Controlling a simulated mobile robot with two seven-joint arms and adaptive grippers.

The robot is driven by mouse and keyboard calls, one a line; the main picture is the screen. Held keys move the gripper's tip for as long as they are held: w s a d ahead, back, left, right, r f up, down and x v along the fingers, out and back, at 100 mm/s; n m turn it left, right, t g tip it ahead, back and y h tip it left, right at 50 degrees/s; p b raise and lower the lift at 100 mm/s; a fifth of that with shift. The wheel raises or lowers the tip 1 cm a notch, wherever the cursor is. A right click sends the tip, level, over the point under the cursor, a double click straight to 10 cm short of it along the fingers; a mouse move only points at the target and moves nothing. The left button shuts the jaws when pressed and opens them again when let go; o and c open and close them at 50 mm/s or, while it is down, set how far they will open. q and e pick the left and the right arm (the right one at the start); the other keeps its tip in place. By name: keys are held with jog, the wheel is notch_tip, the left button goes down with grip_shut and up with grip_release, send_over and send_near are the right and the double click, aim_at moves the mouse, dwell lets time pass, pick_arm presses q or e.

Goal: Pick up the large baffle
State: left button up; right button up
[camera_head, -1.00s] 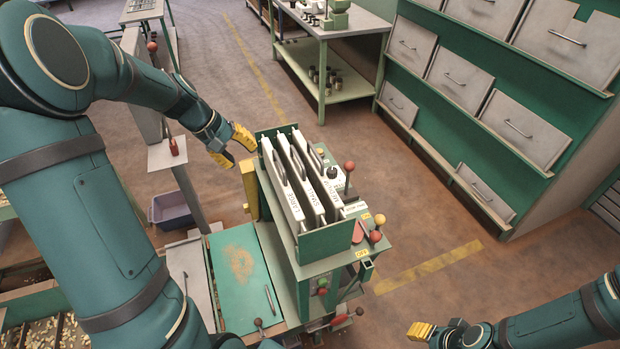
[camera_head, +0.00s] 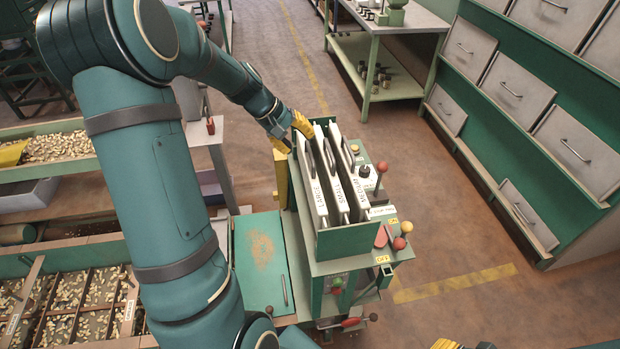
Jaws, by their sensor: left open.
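The large baffle (camera_head: 315,200) is the leftmost of three white upright plates in a green rack (camera_head: 350,242). It is labelled LARGE and has a dark handle near its far end. The small baffle (camera_head: 337,182) and the medium baffle (camera_head: 349,172) stand beside it to the right. My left gripper (camera_head: 292,134) is open at the far left end of the rack, its yellow fingers close to the large baffle's far end. I cannot tell whether it touches the rack. My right gripper (camera_head: 446,344) shows only as a yellow tip at the bottom edge.
A machine with red and yellow knobs (camera_head: 399,243) carries the rack. A green board (camera_head: 262,258) lies to its left. Nut-filled trays (camera_head: 70,312) are at the far left. A hopper cabinet (camera_head: 520,150) stands right, with open floor between.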

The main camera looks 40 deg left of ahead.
aim_at(310, 150)
pick_arm(q)
jog(key=x, duration=0.5)
jog(key=shift+w+d+r, duration=0.1)
jog(key=shift+w+d, duration=0.05)
jog(key=shift+d, duration=0.1)
grip_shut()
